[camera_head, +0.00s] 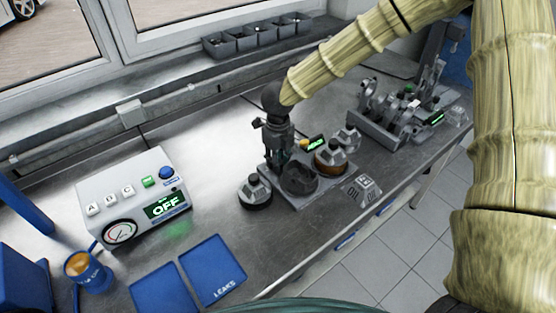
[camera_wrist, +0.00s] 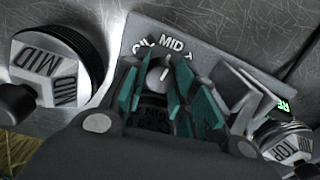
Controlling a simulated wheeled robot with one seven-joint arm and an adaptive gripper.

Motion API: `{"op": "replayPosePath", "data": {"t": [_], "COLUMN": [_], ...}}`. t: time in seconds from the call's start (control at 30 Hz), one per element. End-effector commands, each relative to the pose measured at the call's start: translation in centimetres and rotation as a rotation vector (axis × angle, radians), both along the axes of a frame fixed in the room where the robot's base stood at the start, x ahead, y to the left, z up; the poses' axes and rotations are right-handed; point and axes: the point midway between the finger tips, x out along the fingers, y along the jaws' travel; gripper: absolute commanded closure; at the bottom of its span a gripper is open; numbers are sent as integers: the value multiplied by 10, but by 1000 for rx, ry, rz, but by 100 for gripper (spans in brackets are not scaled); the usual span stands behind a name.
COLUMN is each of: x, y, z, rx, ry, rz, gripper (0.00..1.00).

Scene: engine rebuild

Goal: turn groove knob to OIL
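The groove knob (camera_wrist: 155,73) is a small light grey knob on a grey plate (camera_wrist: 205,58) in the wrist view. Lettering around it reads MID at the top, with a partly hidden word, likely OIL, to its left and a T to its right. A short dark mark on the knob points up, roughly toward MID. My gripper (camera_wrist: 155,88) has its teal fingers on both sides of the knob; whether they press on it is unclear. In the head view my gripper (camera_head: 280,158) points down at the fixture and hides the knob.
A round part marked MID (camera_wrist: 45,62) lies left of the plate, and one marked TOP (camera_wrist: 288,142) lies right. Engine parts (camera_head: 400,110) stand right.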

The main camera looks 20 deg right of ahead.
Motion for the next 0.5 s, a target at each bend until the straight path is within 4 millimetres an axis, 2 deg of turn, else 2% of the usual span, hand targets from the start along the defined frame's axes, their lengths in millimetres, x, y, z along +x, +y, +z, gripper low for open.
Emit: {"op": "replayPosePath", "data": {"t": [0.23,0.5], "x": [0,0], "y": [0,-1], "z": [3,4], "rx": [0,-1], "ry": [0,2], "rz": [26,193], "gripper": [97,97]}}
